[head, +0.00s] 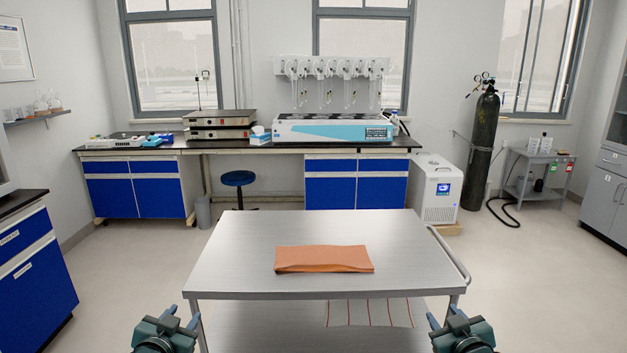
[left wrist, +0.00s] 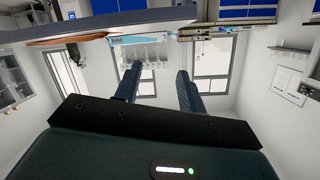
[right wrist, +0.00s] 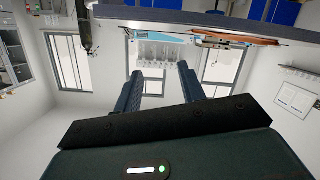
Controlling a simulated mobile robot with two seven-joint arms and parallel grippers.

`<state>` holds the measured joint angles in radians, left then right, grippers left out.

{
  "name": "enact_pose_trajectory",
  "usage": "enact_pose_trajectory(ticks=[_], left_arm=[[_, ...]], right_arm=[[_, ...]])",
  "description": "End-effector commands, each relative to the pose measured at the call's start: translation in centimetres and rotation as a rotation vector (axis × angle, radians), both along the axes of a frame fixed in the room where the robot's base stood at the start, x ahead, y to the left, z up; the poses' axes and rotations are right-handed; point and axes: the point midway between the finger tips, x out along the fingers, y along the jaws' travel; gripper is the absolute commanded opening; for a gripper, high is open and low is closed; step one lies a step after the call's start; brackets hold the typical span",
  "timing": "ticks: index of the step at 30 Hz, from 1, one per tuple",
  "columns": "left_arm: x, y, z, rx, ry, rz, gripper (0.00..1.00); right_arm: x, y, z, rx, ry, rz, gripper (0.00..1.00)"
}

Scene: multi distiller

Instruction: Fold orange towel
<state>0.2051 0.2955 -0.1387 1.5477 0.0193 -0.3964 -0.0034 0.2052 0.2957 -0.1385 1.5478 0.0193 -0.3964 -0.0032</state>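The orange towel (head: 323,259) lies in a folded, wide rectangular shape near the middle of the steel cart top (head: 230,250). Its front edge shows stacked layers. The towel also shows as a thin orange strip in the left wrist view (left wrist: 72,39) and in the right wrist view (right wrist: 250,42). My left gripper (head: 181,317) is open and empty, in front of the cart's near left corner. My right gripper (head: 446,316) is open and empty, in front of the near right corner. Both grippers are apart from the towel.
A pale cloth with red stripes (head: 370,313) shows below the cart top's front edge. The cart top is clear around the towel. A handle rail (head: 450,254) runs along the cart's right side. A blue-fronted bench (head: 330,188) stands at the back wall, with open floor before it.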

Motion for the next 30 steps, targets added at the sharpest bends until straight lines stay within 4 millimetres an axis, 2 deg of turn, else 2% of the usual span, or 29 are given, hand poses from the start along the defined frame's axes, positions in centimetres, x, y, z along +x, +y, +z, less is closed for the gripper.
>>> enact_pose_trajectory(ticks=[1,5,6,9,12,15,18,21,30], left_arm=[[-2.5,-1.6,-2.6,-0.015,0.041,-0.024,0.40],[-9.7,-5.5,-7.8,-0.065,0.140,-0.078,0.40],[-12.2,-6.7,-9.2,-0.085,0.172,-0.094,0.40],[-18.3,-9.4,-11.6,-0.136,0.247,-0.122,0.40],[-23.6,-11.5,-12.8,-0.187,0.312,-0.139,0.40],[-27.5,-12.8,-13.2,-0.228,0.360,-0.145,0.40],[-29.8,-13.6,-13.2,-0.253,0.389,-0.147,0.40],[-30.8,-14.0,-13.2,-0.264,0.401,-0.147,0.40],[-31.0,-14.0,-13.2,-0.265,0.404,-0.147,0.40]], right_arm=[[-2.5,1.6,-2.6,0.015,0.041,0.024,0.40],[-9.7,5.5,-7.8,0.065,0.139,0.079,0.40],[-12.2,6.7,-9.2,0.084,0.172,0.094,0.40],[-18.3,9.4,-11.6,0.136,0.248,0.122,0.40],[-23.6,11.5,-12.8,0.187,0.312,0.139,0.40],[-27.5,12.9,-13.2,0.227,0.360,0.145,0.40],[-29.8,13.6,-13.2,0.253,0.389,0.147,0.40],[-30.8,14.0,-13.2,0.265,0.402,0.147,0.40],[-31.0,14.0,-13.2,0.266,0.405,0.148,0.40]])
